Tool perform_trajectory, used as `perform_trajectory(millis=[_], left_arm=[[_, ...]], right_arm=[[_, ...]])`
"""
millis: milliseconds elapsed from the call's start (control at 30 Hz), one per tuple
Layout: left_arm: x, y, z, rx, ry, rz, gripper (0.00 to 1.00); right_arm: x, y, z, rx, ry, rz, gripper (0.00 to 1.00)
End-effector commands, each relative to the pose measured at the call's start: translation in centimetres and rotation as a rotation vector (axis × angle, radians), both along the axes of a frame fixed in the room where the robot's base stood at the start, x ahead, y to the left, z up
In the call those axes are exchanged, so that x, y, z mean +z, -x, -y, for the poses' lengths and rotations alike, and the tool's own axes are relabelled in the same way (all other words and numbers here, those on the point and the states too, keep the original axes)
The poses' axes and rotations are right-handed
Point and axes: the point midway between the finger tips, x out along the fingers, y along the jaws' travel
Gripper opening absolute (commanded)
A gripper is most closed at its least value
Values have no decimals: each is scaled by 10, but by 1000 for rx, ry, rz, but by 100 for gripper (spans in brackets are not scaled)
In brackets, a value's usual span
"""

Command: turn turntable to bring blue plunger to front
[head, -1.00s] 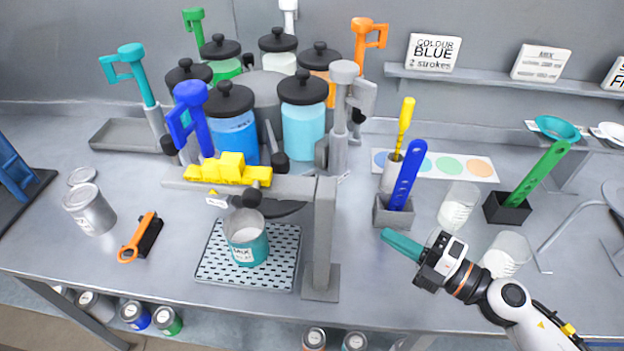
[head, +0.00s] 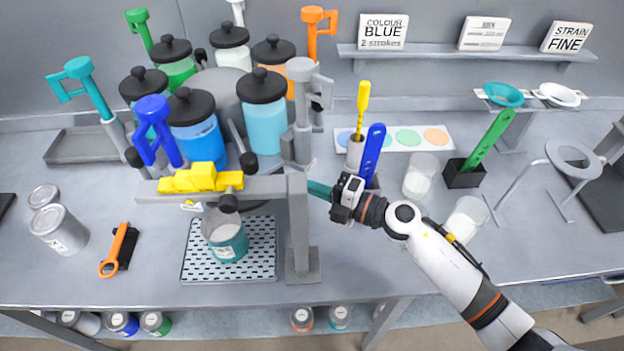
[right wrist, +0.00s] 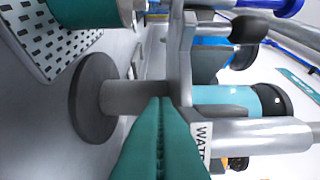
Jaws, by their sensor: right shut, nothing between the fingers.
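The turntable carries a ring of lidded jars around a grey hub (head: 222,88), each with a plunger pump beside it. The blue plunger (head: 155,130) stands at the front left, beside the blue jar (head: 197,132). The light-blue jar (head: 263,120) and a grey-handled plunger (head: 301,100) are at the front right. My right gripper (head: 318,190) is shut and empty, its teal fingers just right of the grey stand post. In the right wrist view its fingers (right wrist: 160,135) point toward the post and the light-blue jar (right wrist: 225,95). The left gripper is not in view.
A grey stand (head: 298,225) with a yellow block (head: 202,178) on its crossbar stands before the turntable. A teal-banded can (head: 226,240) sits on the perforated tray (head: 255,262) below. A blue stick (head: 373,150) stands close behind my right gripper.

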Motion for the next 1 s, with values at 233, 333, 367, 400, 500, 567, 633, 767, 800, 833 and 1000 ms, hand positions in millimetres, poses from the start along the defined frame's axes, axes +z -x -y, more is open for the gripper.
perform_trajectory(millis=[233, 333, 367, 400, 500, 567, 633, 767, 800, 833, 1000], left_arm=[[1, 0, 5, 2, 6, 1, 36], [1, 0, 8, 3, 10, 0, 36], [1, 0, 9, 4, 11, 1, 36], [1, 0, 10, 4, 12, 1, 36], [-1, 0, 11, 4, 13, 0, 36], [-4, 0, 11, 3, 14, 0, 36], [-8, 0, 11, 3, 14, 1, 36], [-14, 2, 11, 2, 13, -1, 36], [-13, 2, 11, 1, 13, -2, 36], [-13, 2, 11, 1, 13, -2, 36], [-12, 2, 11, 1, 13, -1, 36]], right_arm=[[0, -7, 2, 1, -2, -1, 0], [0, -7, 2, 1, -1, 0, 0], [0, -7, 2, 1, -1, 0, 0], [0, -7, 2, 0, -1, 0, 0], [-1, -9, 4, 0, -1, 1, 0], [-2, -14, 8, -1, 2, 1, 0], [-3, -22, 15, -3, 2, 1, 0], [-1, -35, 26, -3, 1, 2, 0], [-1, -36, 27, -2, 1, 1, 0], [0, -36, 27, -2, 0, 0, 0], [0, -35, 26, -1, -1, 0, 0]])
